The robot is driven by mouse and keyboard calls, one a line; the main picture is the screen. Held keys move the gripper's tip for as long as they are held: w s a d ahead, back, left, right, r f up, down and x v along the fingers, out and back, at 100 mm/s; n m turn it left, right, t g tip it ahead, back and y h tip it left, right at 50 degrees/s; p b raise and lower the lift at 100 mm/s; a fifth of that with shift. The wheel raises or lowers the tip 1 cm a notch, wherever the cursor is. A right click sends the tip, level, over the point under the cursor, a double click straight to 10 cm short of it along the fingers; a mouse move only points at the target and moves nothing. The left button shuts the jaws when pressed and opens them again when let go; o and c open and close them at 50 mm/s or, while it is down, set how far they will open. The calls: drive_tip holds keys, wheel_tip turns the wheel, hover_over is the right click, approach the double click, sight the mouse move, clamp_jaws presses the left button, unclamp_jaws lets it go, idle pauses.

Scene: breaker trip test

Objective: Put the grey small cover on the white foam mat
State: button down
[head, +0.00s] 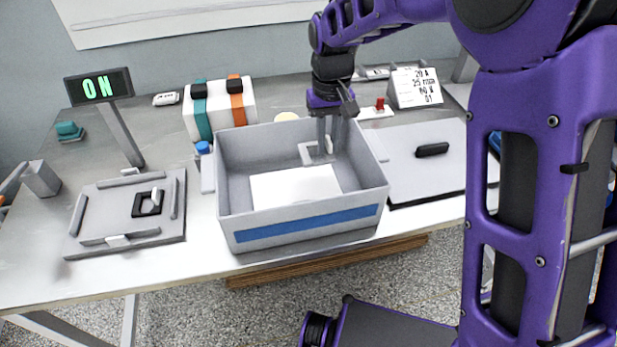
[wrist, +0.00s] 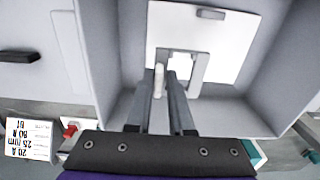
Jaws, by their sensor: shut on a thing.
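The grey small cover (wrist: 201,70) is a flat square frame with an opening; it also shows in the head view (head: 305,153). My gripper (head: 327,150) reaches down inside the grey box and is shut on the cover near one side; its fingers (wrist: 165,78) hide part of it. The white foam mat (head: 295,188) lies on the box floor, and it shows behind the cover in the wrist view (wrist: 172,28). The cover overlaps the mat's edge in the wrist view. I cannot tell whether it touches the mat.
The grey box (head: 226,205) with a blue stripe has walls all around my gripper. A grey panel (head: 110,205) with a black frame lies at left, and a grey board (head: 425,175) with a black handle at right. A display (head: 98,88) reads ON.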

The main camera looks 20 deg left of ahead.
sight(328, 139)
wheel_tip(328, 139, down, 8)
drive_tip(key=shift+f+b, duration=0.1)
drive_tip(key=shift+b, duration=0.45)
drive_tip(key=shift+f, duration=0.1)
drive_tip(key=shift+f, duration=0.15)
drive_tip(key=c, duration=0.8)
unclamp_jaws()
wheel_tip(328, 139, up, 13)
drive_tip(key=shift+f+p, duration=0.2)
drive_tip(key=shift+p, duration=0.75)
